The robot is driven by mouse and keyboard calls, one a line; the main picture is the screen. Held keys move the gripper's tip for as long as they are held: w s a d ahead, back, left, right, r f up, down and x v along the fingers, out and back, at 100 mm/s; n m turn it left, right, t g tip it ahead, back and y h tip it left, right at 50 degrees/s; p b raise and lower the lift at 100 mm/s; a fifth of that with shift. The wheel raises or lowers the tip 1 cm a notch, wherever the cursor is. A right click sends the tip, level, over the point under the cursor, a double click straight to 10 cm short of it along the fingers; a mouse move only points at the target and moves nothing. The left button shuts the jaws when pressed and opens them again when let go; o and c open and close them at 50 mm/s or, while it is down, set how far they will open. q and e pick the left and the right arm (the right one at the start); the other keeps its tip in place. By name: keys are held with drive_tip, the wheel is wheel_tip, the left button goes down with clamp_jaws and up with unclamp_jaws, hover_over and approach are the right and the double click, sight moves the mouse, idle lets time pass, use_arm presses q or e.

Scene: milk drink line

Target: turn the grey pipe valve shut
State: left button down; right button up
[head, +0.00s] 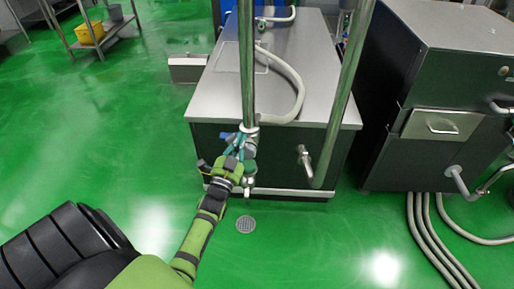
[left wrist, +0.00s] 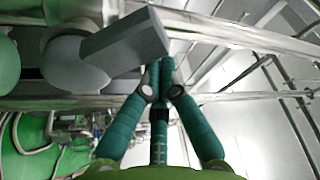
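The grey valve handle shows as a flat grey block (left wrist: 125,45) in the left wrist view, in the upper left, beside a thick rounded grey pipe body (left wrist: 75,62). My left gripper (left wrist: 162,66) has its teal fingers drawn together, with the tips at the block's lower right end. I cannot tell whether they touch it. In the head view my left gripper (head: 239,150) is at the lower part of the upright steel pipe (head: 247,75), in front of the steel-topped cabinet. The valve is mostly hidden there by the hand. My right gripper is not in view.
The steel-topped cabinet (head: 200,107) stands right behind the pipe, with a second slanting pipe (head: 345,95) to its right. A dark machine (head: 385,125) is at the right, with hoses (head: 428,235) on the floor. A round drain (head: 246,224) lies in the open green floor.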

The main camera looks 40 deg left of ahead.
sight(231, 142)
use_arm(q)
drive_tip(key=a+n+y+b, duration=0.1)
drive_tip(key=n, duration=0.1)
drive_tip(key=s+f+n+y+b, duration=0.1)
drive_tip(key=n, duration=0.2)
drive_tip(key=a+f+n+y+b, duration=0.1)
drive_tip(key=n, duration=0.1)
drive_tip(key=shift+s+a, duration=0.3)
drive_tip(key=shift+s+a+f+n+g+y+b, duration=0.1)
drive_tip(key=shift+a+f+n+g+y+b, duration=0.25)
drive_tip(key=shift+n, duration=0.65)
drive_tip(key=shift+s+a+f+n+g+y+b, duration=0.15)
drive_tip(key=shift+n+y, duration=0.35)
drive_tip(key=shift+n, duration=0.5)
drive_tip(key=shift+s+a+f+n+g+y+b, duration=0.15)
drive_tip(key=shift+f+n+y+b, duration=0.25)
drive_tip(key=shift+n, duration=0.6)
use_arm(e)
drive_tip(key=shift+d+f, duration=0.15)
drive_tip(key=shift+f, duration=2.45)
use_arm(q)
drive_tip(key=shift+r, duration=0.1)
